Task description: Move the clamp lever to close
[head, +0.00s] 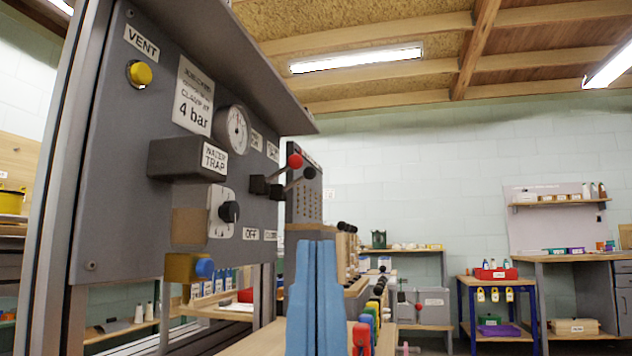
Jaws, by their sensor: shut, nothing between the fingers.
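Two levers stick out from the grey control panel (120,225). One has a red ball knob (295,160) and the other a black ball knob (309,173). Both slope up to the right from dark blocks on the panel. The small labels near them are too small to read, so I cannot tell which one is the clamp lever. My gripper (316,245), with two blue fingers, points up at the bottom centre. Its fingers are together with nothing between them. The tips show below the levers, apart from both knobs in the picture.
The panel also carries a yellow VENT button (139,74), a pressure gauge (233,130), a water trap box (188,158) and a black rotary knob (229,211). A grey hood overhangs it. Colourful clamp-like handles (366,325) stand right of my gripper. Benches line the far wall.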

